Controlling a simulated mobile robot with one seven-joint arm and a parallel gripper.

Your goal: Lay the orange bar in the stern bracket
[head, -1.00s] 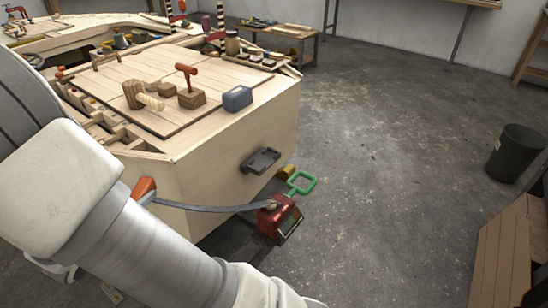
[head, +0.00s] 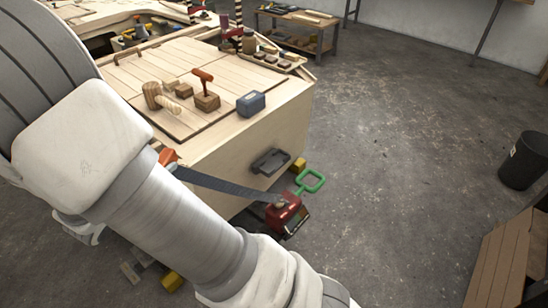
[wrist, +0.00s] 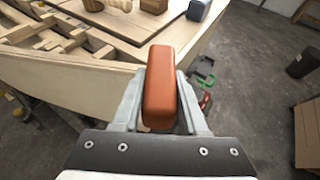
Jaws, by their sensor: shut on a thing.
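My gripper (wrist: 160,112) is shut on the orange bar (wrist: 159,82) in the wrist view. The bar stands out between the two pale fingers, its long side pointing away from my wrist. The stern bracket (head: 270,161) is a dark, shallow holder on the pale plywood stern face in the head view. It looks empty. I cannot make it out in the wrist view, where the bar and fingers cover the middle. In the head view my arm hides the gripper; an orange patch (head: 167,157) shows beside the arm, left of the bracket.
The hull deck (head: 215,70) carries a mallet (head: 153,96), a block with an orange-handled tool (head: 206,101) and a blue-grey box (head: 251,103).

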